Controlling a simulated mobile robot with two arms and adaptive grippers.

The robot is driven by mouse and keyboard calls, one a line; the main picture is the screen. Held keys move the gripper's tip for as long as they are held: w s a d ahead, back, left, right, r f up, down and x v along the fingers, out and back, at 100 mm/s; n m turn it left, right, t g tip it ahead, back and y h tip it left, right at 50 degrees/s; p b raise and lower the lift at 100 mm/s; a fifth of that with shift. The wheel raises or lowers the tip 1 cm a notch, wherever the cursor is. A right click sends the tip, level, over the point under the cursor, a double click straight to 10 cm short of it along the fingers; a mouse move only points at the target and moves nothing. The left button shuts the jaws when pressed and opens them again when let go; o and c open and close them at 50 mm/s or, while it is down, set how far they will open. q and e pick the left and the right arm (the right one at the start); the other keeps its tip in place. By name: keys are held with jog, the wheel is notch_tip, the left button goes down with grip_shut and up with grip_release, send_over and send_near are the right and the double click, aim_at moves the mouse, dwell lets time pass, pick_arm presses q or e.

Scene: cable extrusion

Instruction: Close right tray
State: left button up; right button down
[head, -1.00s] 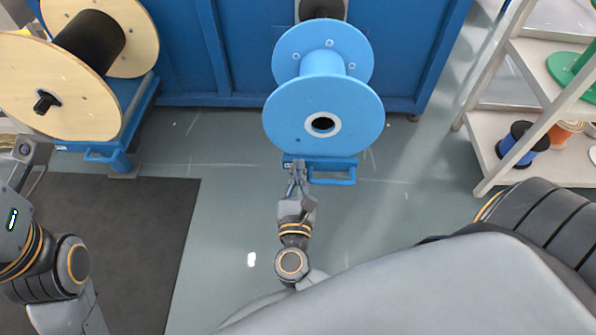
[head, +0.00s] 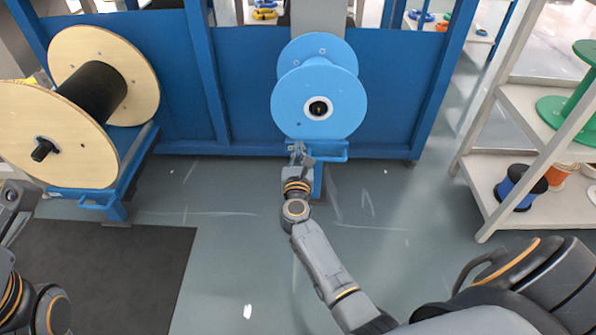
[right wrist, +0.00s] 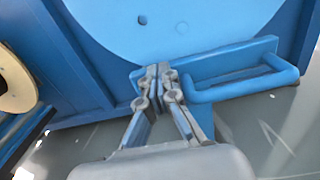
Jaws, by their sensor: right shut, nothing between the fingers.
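The right tray (head: 325,144) is blue and carries a light blue spool (head: 300,105). It sits close in against the blue frame, with its handle (head: 335,157) facing me. In the right wrist view the tray's front plate (right wrist: 245,57) and handle (right wrist: 240,95) are near. My right gripper (head: 297,148) is shut and empty. Its fingertips (right wrist: 157,72) are at the front plate, left of the handle and apart from it; they look to be touching the plate. Of my left arm only parts show at the left edge; its fingers are out of view.
Left, another blue tray (head: 145,150) stands out from the frame with a large wooden spool (head: 55,130) of black cable. A white shelf (head: 540,125) with small spools stands at the right. A dark mat (head: 90,280) lies front left. The grey floor between is clear.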

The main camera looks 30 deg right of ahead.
aim_at(300, 138)
jog(key=x, duration=0.4)
jog(key=shift+b, duration=0.35)
jog(key=shift+w+d+r, duration=0.1)
jog(key=shift+d+r, duration=0.05)
jog(key=shift+r, duration=0.15)
jog(key=shift+s+a+f, duration=0.15)
jog(key=shift+s+a, duration=0.1)
jog(key=shift+s, duration=0.05)
jog(key=v, duration=0.7)
